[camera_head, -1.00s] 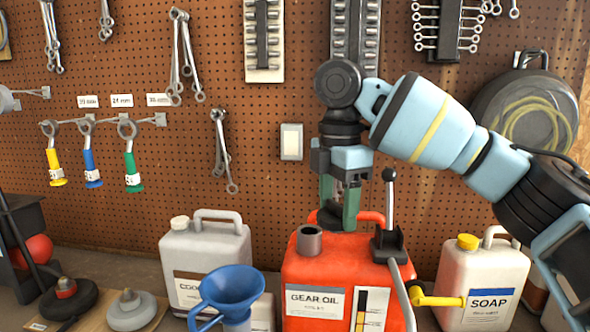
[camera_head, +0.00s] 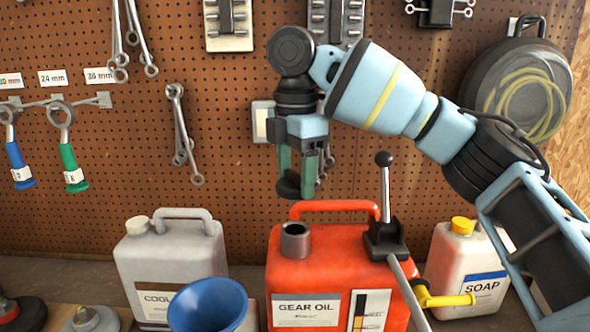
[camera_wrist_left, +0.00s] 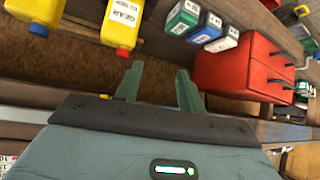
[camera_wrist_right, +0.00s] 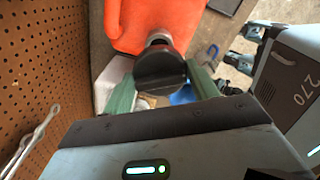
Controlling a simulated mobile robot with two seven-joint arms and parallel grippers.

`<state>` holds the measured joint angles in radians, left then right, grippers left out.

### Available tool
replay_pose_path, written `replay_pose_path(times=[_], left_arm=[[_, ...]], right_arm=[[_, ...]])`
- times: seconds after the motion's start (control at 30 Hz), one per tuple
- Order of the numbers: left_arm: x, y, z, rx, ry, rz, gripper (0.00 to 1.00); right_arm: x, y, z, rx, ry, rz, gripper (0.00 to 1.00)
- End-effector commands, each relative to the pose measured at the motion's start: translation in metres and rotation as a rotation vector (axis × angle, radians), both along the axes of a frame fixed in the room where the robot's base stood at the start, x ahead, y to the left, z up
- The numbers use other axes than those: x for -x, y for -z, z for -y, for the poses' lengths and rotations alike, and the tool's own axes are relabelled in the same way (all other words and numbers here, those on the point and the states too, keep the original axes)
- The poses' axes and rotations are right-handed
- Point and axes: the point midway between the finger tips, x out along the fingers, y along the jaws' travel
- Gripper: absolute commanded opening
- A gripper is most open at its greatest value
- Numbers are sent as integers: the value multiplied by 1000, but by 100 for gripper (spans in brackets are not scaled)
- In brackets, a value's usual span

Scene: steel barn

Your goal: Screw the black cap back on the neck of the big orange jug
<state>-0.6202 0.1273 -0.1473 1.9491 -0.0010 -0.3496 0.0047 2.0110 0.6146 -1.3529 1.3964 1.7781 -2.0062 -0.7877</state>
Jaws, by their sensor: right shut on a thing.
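The big orange jug (camera_head: 330,260), labelled GEAR OIL, stands on the bench with its grey neck (camera_head: 296,242) open at the top left. My right gripper (camera_head: 297,178) is shut on the black cap (camera_head: 288,188) and holds it in the air above the neck, with a clear gap. In the right wrist view the cap (camera_wrist_right: 160,70) sits between the green fingers, and partly hides the neck behind it. My left gripper (camera_wrist_left: 158,84) shows only in the left wrist view, open and empty.
A black pump with a lever (camera_head: 385,235) is fixed at the jug's right. A blue funnel (camera_head: 208,305) and a grey coolant jug (camera_head: 172,265) stand at the left, a white soap jug (camera_head: 465,262) at the right. The pegboard (camera_head: 200,110) rises behind.

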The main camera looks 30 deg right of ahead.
Motion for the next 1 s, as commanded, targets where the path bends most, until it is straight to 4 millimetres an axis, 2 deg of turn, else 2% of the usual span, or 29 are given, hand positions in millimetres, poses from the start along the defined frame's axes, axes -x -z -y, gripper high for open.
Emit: replay_pose_path(times=[0.5,1.0], left_arm=[[-2,-1,0,-1,1,5,39],[-3,-2,0,0,1,6,39]], right_arm=[[0,35,1,1,1,-1,37],[0,40,0,0,1,-1,37]])
